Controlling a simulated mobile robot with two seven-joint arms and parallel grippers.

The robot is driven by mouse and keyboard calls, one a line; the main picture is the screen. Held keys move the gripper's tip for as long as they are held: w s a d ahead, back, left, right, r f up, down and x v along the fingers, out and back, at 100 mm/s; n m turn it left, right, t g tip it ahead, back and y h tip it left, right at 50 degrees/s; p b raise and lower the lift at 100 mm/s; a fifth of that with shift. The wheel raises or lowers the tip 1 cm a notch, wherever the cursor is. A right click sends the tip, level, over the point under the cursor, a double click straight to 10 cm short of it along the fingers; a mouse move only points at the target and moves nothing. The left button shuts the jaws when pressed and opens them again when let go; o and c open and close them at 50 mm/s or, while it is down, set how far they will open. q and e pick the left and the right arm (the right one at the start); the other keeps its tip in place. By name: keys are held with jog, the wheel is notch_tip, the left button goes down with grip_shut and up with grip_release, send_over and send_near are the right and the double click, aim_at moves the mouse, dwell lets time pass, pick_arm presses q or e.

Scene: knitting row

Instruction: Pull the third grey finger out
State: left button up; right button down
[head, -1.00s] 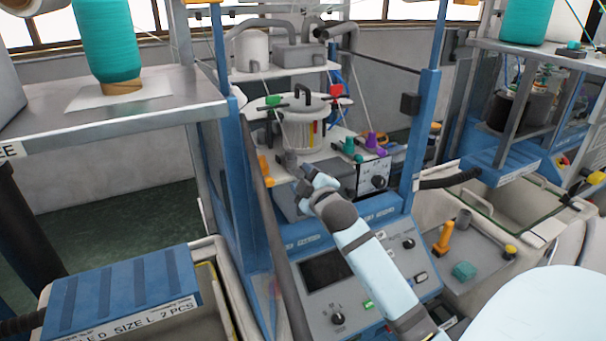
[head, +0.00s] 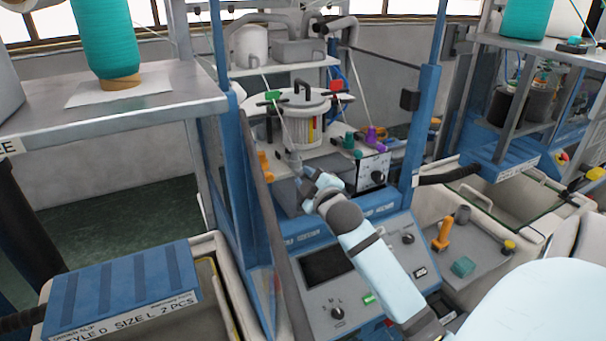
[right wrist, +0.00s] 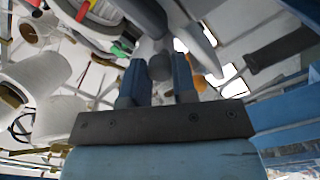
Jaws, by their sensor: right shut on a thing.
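The grey finger (head: 294,161) is a small grey piece at the front of the white machine top, left of the teal piece. My right gripper (head: 303,182) reaches up to its lower end in the head view. In the right wrist view a dark grey rounded piece (right wrist: 160,67) sits between the two blue fingers of my right gripper (right wrist: 159,80), which are shut on it. Whether its base is still seated in the machine is hidden. I cannot pick out the other grey fingers. My left gripper is not in view.
An orange piece (head: 263,160) stands left of the grey one; teal (head: 348,142) and purple (head: 371,136) pieces stand to the right. A round white cylinder unit (head: 298,122) is behind. A blue upright (head: 425,130) stands right of my arm. The control panel (head: 345,275) lies below.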

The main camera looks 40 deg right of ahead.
jog(key=shift+s+f, duration=0.15)
jog(key=c, duration=0.9)
grip_release()
jog(key=shift+s, duration=0.15)
jog(key=b+v, duration=0.3)
jog(key=v, duration=1.1)
jog(key=shift+r+b, duration=0.2)
jog(key=shift+b, duration=0.1)
